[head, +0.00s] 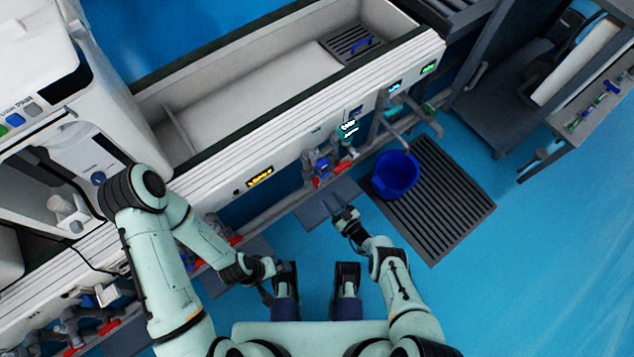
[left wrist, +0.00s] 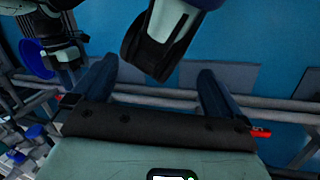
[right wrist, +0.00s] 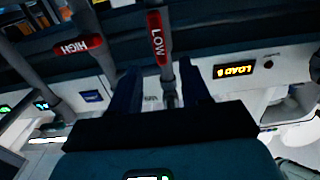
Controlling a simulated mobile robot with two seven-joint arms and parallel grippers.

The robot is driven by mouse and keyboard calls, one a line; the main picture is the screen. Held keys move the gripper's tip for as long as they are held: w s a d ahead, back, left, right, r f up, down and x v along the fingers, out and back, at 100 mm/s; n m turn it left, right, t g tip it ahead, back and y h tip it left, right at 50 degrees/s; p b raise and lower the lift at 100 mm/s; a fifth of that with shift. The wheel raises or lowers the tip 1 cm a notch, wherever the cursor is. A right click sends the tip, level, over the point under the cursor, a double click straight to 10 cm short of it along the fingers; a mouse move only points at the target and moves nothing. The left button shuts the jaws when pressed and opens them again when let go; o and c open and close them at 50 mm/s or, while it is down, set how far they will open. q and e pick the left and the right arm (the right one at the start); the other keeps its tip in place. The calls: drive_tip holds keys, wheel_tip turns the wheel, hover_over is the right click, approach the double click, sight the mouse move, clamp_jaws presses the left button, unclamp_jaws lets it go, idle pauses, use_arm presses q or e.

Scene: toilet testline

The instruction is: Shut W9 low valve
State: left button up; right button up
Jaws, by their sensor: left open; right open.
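In the right wrist view a red valve handle marked LOW (right wrist: 157,38) lies roughly in line with its grey pipe. A second red handle, marked HIGH (right wrist: 78,46), lies across its own pipe to the left. My right gripper (right wrist: 160,82) is open, and the LOW handle's pipe shows between its fingers; I see no contact. In the head view my right gripper (head: 346,214) is below the valve cluster (head: 321,165) on the bench front. No W9 label is legible. My left gripper (left wrist: 155,80) is open and empty, away from these valves, near my base.
A blue bucket (head: 396,175) stands on a dark floor grate (head: 445,205) right of the valves. The long white bench (head: 240,125) runs behind them. A yellow display (right wrist: 235,69) is on its front. Blue floor at lower right is clear.

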sight(319, 185)
drive_tip(key=b+x, duration=0.4)
drive_tip(key=x, duration=0.5)
drive_tip(key=shift+f, duration=0.15)
use_arm(q)
drive_tip(key=w+a+f+t+y, duration=0.1)
drive_tip(key=w+a+f+t, duration=0.1)
drive_tip(key=w+f, duration=0.3)
drive_tip(key=shift+w+a+f+n, duration=0.15)
drive_tip(key=shift+w+a+n, duration=0.15)
drive_tip(key=shift+w+a, duration=0.5)
use_arm(e)
drive_tip(key=shift+w+a, duration=0.25)
drive_tip(key=shift+w, duration=0.1)
use_arm(q)
drive_tip(key=shift+w+d, duration=0.15)
use_arm(e)
clamp_jaws()
